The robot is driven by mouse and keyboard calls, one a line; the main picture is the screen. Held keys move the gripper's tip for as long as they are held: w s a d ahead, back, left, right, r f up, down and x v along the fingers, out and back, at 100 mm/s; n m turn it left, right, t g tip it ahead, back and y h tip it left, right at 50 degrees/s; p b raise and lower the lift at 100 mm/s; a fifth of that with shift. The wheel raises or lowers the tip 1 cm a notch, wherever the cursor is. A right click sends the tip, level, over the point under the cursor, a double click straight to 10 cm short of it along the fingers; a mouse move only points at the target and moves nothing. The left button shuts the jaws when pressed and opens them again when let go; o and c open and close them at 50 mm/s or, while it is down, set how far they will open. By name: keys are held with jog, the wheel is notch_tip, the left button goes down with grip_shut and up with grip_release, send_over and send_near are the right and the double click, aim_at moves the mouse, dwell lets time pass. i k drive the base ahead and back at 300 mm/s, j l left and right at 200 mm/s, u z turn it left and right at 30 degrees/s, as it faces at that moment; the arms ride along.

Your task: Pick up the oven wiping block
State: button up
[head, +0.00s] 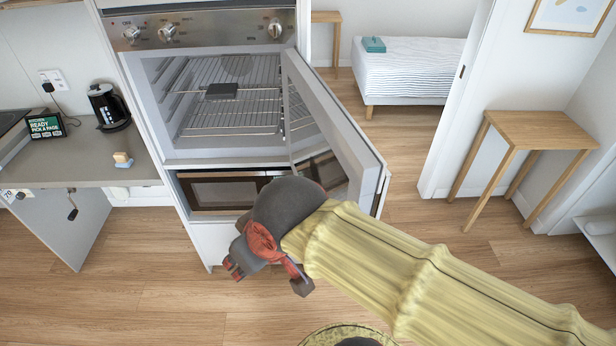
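A small flat dark grey block (222,90) lies on the wire rack inside the open oven. A small cream and pale blue block (122,160) with a tan top stands near the front edge of the left counter. I cannot tell for sure which one is the oven wiping block. My gripper (267,279) is in front of the cabinet below the oven, lower than the rack and to the right of the counter. Its dark, red-marked fingers are spread apart with nothing seen between them. It touches neither block.
The oven door (345,130) stands open to the right, close behind my arm. A black kettle (108,107) and a small display (45,126) stand on the counter (85,172). A wooden side table (540,130) is at the right. The floor in front is mostly clear.

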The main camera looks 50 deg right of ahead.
aim_at(122, 160)
jog(key=i+u, duration=0.1)
jog(key=i, duration=0.6)
jog(key=i+u, duration=0.15)
jog(key=i, duration=0.55)
jog(key=i+u, duration=0.1)
jog(key=i, duration=0.6)
jog(key=i+l+u, duration=0.15)
jog(key=i, duration=0.55)
